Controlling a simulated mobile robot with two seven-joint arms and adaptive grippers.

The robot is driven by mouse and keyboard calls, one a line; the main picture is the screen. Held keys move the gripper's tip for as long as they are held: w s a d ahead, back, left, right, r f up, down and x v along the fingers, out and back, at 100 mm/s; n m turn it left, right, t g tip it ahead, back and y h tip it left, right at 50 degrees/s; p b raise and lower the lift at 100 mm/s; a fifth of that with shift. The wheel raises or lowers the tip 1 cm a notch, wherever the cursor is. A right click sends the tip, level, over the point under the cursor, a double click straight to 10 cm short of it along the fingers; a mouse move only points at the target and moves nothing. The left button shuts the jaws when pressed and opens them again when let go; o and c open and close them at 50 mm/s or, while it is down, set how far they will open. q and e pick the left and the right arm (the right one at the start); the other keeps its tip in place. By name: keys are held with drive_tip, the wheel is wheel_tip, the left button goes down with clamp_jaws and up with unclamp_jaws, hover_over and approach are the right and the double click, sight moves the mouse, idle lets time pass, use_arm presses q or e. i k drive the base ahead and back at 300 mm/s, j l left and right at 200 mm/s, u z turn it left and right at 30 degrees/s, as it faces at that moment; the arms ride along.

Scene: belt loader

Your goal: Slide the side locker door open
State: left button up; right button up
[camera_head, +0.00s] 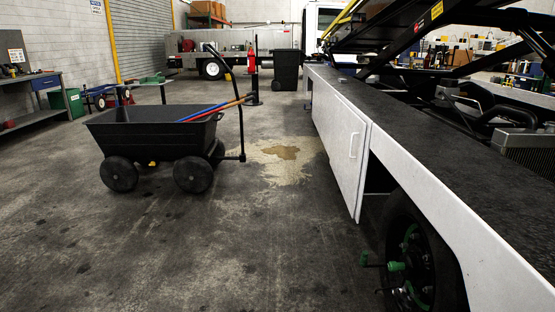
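The side locker door (341,144) is a white panel on the side of the white belt loader (448,198), right of the picture's middle. It has a white vertical handle (354,145) near its right edge. The door stands in front of the loader's side, ahead of a dark wheel opening. I cannot tell whether it is fully shut. Neither of my grippers shows in the head view, and nothing touches the door.
A black wagon (155,132) with blue and orange poles stands on the left. A wheel (415,250) with green parts sits under the loader at the lower right. A black bin (286,70) stands farther back. The floor (250,230) between wagon and loader is clear, with a pale stain.

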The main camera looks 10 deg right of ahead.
sight(349, 130)
drive_tip(key=i+l+z, duration=0.1)
drive_tip(key=i+z, duration=0.25)
drive_tip(key=i, duration=0.4)
drive_tip(key=i+j+z, duration=0.15)
drive_tip(key=i+z, duration=0.2)
drive_tip(key=i, duration=0.4)
drive_tip(key=i+j, duration=0.1)
drive_tip(key=i, duration=0.55)
drive_tip(key=i+j+z, duration=0.3)
drive_tip(key=i+j, duration=0.55)
drive_tip(key=k+j, duration=0.05)
drive_tip(key=j, duration=0.05)
